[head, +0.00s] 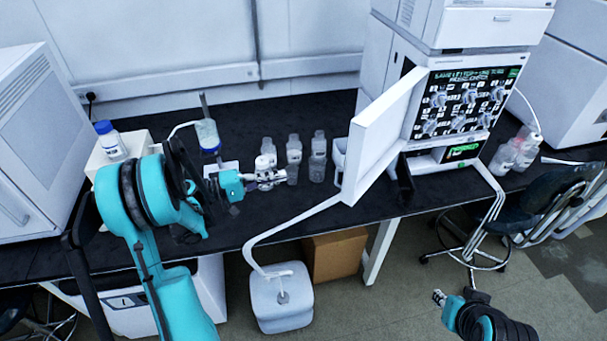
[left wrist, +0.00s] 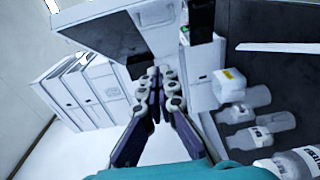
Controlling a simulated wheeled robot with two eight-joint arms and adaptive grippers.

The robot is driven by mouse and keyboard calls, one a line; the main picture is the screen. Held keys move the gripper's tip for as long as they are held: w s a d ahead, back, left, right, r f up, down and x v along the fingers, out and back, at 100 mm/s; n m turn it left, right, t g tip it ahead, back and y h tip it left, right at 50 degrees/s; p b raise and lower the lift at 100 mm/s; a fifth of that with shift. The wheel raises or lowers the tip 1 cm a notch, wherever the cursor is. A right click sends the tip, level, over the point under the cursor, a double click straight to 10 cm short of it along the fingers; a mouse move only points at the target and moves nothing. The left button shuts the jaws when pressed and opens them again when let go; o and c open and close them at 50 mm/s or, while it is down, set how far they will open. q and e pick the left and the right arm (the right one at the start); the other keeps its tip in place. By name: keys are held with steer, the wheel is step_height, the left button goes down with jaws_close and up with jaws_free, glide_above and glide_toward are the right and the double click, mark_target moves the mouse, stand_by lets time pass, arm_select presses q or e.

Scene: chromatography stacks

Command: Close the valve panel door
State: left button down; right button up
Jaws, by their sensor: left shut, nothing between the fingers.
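The valve panel door (head: 378,138) is a white flat panel in the head view. It stands open, swung out from the left side of the dark valve panel (head: 462,103) with its several knobs. My left gripper (head: 284,178) is left of the door, above the bench and beside clear bottles, with a visible gap to the door. It also shows in the left wrist view (left wrist: 157,76), where its fingers are together and empty. My right gripper (head: 438,296) is low at the right, over the floor, too small to read its jaws.
Several clear bottles (head: 318,168) stand on the black bench (head: 250,225) between my left gripper and the door. A white hose runs below the door to a white container (head: 281,304) on the floor. A chair (head: 545,200) stands at the right.

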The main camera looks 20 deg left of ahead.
arm_select(q)
steer(key=s+d+b+x, duration=0.1)
steer(key=s+b+x, duration=0.1)
steer(key=x, duration=1)
steer(key=shift+d+b, duration=0.4)
steer(key=shift+d, duration=0.3)
steer(key=shift+w+d, duration=0.1)
